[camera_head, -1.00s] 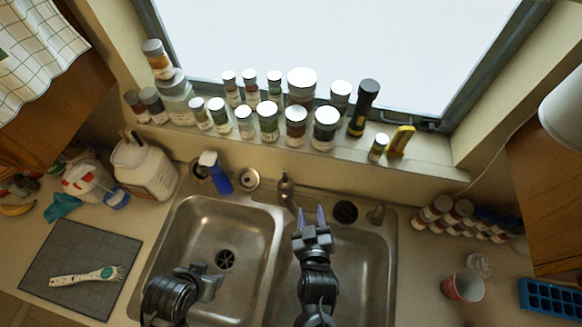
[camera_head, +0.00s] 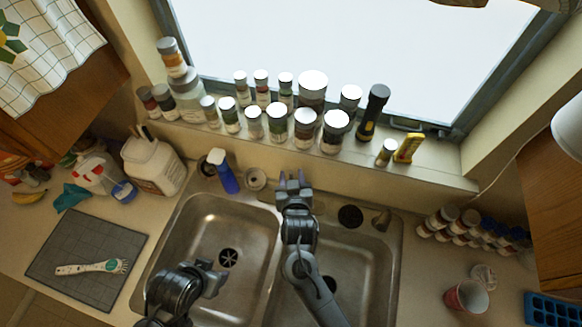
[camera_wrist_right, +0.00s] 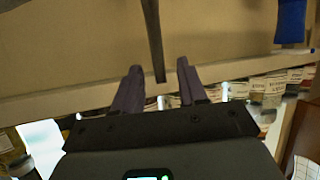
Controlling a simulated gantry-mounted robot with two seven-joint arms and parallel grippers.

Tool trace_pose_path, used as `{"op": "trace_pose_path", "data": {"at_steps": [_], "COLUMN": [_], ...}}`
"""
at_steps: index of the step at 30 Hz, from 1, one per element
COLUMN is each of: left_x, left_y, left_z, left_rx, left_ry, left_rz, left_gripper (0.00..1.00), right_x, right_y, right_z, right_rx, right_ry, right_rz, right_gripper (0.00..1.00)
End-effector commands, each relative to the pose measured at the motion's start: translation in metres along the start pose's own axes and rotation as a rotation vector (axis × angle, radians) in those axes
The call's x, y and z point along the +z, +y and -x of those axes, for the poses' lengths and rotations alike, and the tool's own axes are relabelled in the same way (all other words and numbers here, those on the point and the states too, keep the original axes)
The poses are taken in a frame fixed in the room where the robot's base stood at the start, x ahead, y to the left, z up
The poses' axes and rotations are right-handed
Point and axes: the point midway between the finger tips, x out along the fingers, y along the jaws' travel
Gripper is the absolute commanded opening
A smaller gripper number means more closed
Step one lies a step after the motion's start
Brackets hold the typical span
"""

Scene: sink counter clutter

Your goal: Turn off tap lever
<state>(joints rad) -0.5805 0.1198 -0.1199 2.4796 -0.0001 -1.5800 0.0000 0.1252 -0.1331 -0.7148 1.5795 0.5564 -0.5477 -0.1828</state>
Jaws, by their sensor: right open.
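My right gripper (camera_head: 292,177) is over the back rim of the sink, in front of the tap, and hides most of it in the head view. In the right wrist view the gripper (camera_wrist_right: 158,80) is open. A thin dark bar, apparently the tap lever (camera_wrist_right: 154,40), comes down from the top with its end between the two purple fingertips. I cannot tell whether a finger touches it. My left gripper (camera_head: 213,280) hangs over the left basin, far from the tap; whether it is open or shut is unclear.
Several jars and a black flashlight (camera_head: 374,112) line the window sill behind the tap. A blue spray bottle (camera_head: 222,172) stands left of the tap. A dark round drain cap (camera_head: 350,216) and a small metal fitting (camera_head: 381,220) are to the right. Both basins look empty.

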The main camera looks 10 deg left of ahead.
Motion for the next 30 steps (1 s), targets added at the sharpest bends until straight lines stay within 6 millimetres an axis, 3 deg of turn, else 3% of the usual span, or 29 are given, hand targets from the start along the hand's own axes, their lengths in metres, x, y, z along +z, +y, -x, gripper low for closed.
{"op": "trace_pose_path", "data": {"at_steps": [9, 23, 30], "left_x": [-0.002, -0.002, -0.002], "left_y": [0.000, 0.000, 0.000], "left_z": [0.006, 0.006, 0.007], "left_rx": [0.000, 0.000, 0.000], "left_ry": [0.001, 0.001, 0.001], "left_rz": [0.000, 0.000, 0.000], "left_gripper": [0.55, 0.55, 0.55], "right_x": [-0.001, 0.000, 0.000], "right_y": [0.000, 0.000, 0.000], "right_z": [-0.033, -0.040, -0.040], "right_rx": [0.000, 0.000, 0.000], "right_ry": [0.001, 0.000, 0.000], "right_rz": [0.001, -0.001, -0.001], "right_gripper": [0.42, 0.42, 0.05]}}
